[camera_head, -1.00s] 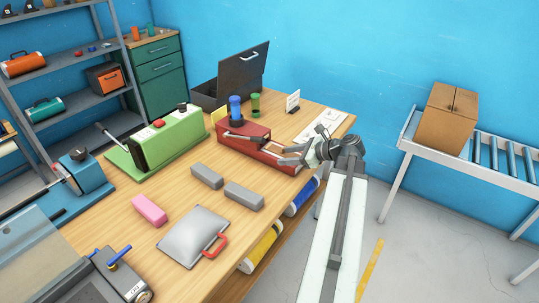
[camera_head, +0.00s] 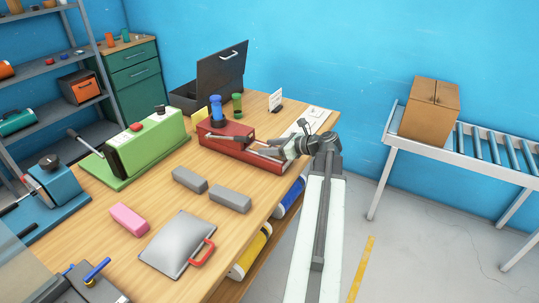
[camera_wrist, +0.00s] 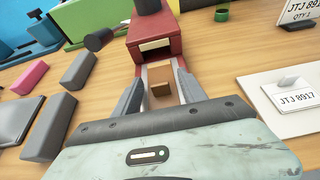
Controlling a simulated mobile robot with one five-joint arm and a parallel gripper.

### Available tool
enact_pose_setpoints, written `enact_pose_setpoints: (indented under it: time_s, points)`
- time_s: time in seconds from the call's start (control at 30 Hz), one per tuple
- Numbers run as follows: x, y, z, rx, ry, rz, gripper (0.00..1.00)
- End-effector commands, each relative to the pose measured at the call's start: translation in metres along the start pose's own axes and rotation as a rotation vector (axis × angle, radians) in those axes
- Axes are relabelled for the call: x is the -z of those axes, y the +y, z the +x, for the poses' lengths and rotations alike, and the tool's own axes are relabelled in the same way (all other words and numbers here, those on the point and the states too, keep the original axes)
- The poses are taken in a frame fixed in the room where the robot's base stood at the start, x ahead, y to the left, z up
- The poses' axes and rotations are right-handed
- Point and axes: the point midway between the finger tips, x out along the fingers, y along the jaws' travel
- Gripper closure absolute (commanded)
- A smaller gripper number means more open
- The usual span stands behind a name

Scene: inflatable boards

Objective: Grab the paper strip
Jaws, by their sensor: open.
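A red machine (camera_head: 228,140) with a blue-topped handle stands near the table's far right edge; it also shows at the top of the wrist view (camera_wrist: 155,28). In the wrist view a small brown piece (camera_wrist: 160,92) lies on the machine's pale low bed, between my fingers. A pale patch behind it may be the paper strip, but I cannot tell for sure. My gripper (camera_wrist: 160,80) is open, its two fingers on either side of the bed and pointing at the machine's front. In the head view my gripper (camera_head: 266,147) is over the machine's right end.
A green machine (camera_head: 150,142) stands left, a black open case (camera_head: 222,80) behind. A white plate with a label (camera_wrist: 292,98) lies right of my gripper.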

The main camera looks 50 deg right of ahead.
Motion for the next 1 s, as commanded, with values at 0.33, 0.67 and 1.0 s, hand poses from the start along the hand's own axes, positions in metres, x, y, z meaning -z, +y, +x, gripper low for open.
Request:
enact_pose_setpoints:
  time_s: [0.33,0.67,1.0]
  points:
    - [0.000,0.000,0.003,0.001,0.000,0.000,0.87]
    - [0.000,0.000,0.002,0.001,0.000,0.000,0.98]
    - [-0.027,0.000,-0.009,0.001,0.000,0.001,0.98]
